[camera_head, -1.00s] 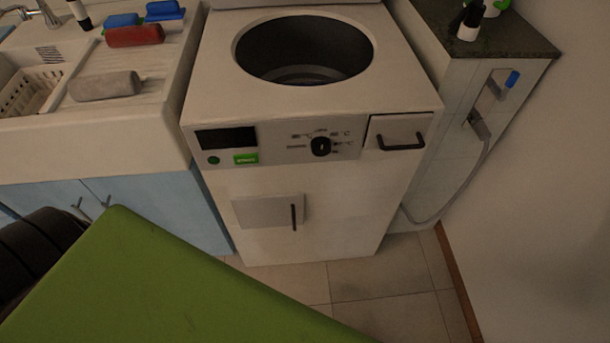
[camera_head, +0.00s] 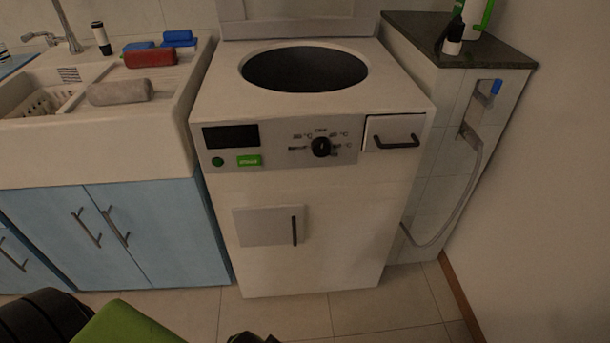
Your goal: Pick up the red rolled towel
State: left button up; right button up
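The red rolled towel (camera_head: 151,58) lies on the sink's drainboard at the upper left. It lies in front of two blue rolled towels (camera_head: 177,38) and behind a grey rolled towel (camera_head: 120,91). No gripper is near any towel. Dark and green parts show at the bottom left edge, and a small dark part shows at the bottom centre. I cannot make out any gripper fingers in them.
The white sink unit (camera_head: 88,150) stands on blue cabinets (camera_head: 160,235). A white washing machine (camera_head: 310,215) with an open round top stands right of it. A dark-topped counter (camera_head: 480,50) with bottles is at the right. Tiled floor (camera_head: 290,310) shows in front.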

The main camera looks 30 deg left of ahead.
aim_at(147, 58)
jog(key=u, duration=1.65)
jog(key=i+l+z, duration=0.25)
jog(key=l, duration=0.25)
jog(key=i+l+z, duration=0.3)
jog(key=l, duration=0.15)
jog(key=i+l+z, duration=0.25)
jog(key=k+l, duration=0.05)
jog(key=l, duration=0.1)
